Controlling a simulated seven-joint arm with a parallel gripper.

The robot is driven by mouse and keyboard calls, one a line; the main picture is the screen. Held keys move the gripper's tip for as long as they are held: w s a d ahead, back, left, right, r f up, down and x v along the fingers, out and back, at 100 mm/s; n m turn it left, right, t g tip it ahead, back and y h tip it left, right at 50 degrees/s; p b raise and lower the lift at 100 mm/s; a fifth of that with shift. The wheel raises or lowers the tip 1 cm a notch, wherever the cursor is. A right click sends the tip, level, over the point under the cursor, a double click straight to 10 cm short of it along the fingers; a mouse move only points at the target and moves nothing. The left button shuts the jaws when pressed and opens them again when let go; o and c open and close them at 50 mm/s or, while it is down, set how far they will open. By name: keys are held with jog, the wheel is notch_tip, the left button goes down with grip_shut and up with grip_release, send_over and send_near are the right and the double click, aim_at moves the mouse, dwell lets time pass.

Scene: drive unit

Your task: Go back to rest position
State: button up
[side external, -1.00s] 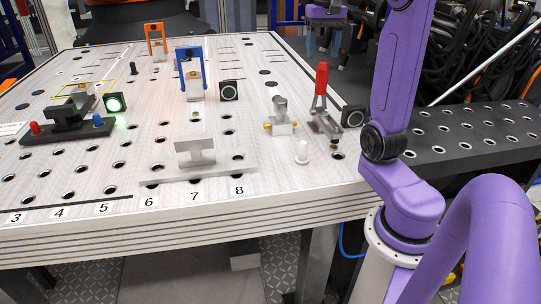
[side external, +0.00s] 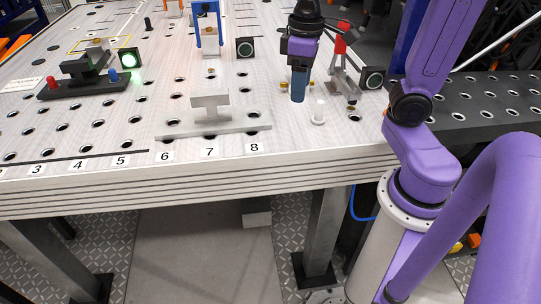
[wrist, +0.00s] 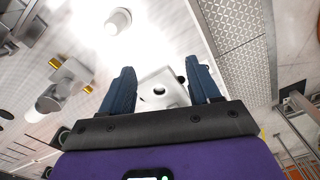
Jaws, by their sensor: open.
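My gripper (side external: 298,98) has a purple body and blue fingers. In the side view it hangs pointing down over the right part of the table, in front of the brass-ended fitting, which it partly hides. In the wrist view my gripper (wrist: 162,88) shows two blue fingers spread apart with nothing held between them. I cannot tell the fingertips' exact height above the table.
The red-handled toggle clamp (side external: 342,65) stands close right of my gripper, and a small white peg (side external: 318,113) stands in front. A grey T-shaped part (side external: 211,107) sits on a plate to the left. A blue arch (side external: 208,25) and a green-lit button (side external: 130,61) stand farther left.

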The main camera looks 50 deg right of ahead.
jog(key=s+a+f+n, duration=0.2)
jog(key=s+f+n, duration=0.1)
jog(key=s, duration=0.4)
jog(key=s+a+f+n, duration=0.3)
jog(key=s+n, duration=0.2)
jog(key=s, duration=0.1)
jog(key=shift+s+a+f, duration=0.2)
jog(key=shift+s+f, duration=0.1)
jog(key=shift+s, duration=0.1)
